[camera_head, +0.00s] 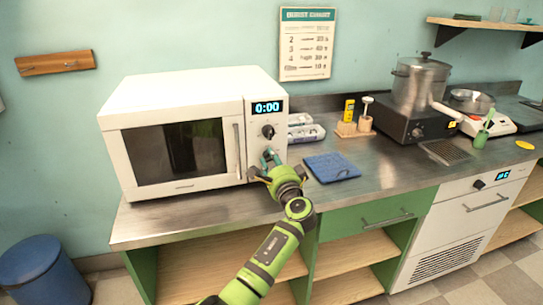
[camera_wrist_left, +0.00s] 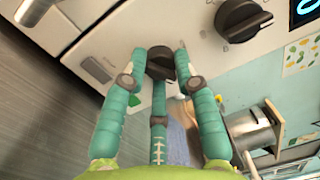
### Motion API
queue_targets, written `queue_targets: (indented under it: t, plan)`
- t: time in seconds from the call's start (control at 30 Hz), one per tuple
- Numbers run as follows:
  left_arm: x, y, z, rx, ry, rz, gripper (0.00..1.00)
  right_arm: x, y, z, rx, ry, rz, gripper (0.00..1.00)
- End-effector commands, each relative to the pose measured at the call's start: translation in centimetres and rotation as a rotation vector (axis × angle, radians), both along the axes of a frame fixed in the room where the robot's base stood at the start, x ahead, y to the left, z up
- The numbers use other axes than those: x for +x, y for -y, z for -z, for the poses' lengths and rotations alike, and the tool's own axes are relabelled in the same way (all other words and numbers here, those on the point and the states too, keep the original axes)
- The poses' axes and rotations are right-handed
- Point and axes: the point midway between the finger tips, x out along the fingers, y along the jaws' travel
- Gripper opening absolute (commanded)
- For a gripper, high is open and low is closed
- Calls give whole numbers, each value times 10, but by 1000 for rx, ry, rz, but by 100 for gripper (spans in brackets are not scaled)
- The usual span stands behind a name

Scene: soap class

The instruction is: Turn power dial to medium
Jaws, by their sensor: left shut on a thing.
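The white microwave (camera_head: 190,90) stands on the counter, its display (camera_head: 267,107) reading 0:00. Its upper black dial (camera_head: 268,132) is free and also shows in the left wrist view (camera_wrist_left: 240,18). My left gripper (camera_head: 268,160) is at the lower part of the control panel. In the left wrist view, its teal fingers (camera_wrist_left: 158,75) are closed around the lower black dial (camera_wrist_left: 159,62). The fingers partly hide that dial, and its pointer setting cannot be read. Which dial sets the power cannot be read from the labels. My right gripper is not in view.
A blue cloth (camera_head: 332,167) lies on the counter right of the microwave. Behind it are a tray (camera_head: 306,133) and a wooden holder (camera_head: 355,127). A pot (camera_head: 420,82) stands on a burner farther right. The counter's front strip is clear.

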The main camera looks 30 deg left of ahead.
Motion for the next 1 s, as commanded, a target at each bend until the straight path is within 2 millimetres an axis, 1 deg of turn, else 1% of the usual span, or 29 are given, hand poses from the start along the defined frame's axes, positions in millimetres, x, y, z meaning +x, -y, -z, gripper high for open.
queue_targets:
  t: [0.03,0.1,0.3,0.87,0.9,0.93,0.97,1.0]
  plan:
    - [0,-1,-4,20,-20,1,0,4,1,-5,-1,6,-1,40]
    - [0,0,-3,44,-46,1,0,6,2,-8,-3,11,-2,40]
    - [0,0,-2,88,-99,1,0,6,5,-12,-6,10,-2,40]
    - [0,0,-1,108,-120,0,0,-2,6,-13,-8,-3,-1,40]
    - [0,0,-1,108,-120,0,38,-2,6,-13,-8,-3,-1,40]
    - [0,0,-1,108,-120,0,50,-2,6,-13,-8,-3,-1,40]
    - [0,0,-1,108,-120,0,53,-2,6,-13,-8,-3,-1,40]
    - [0,0,-1,107,-120,0,53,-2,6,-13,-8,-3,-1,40]
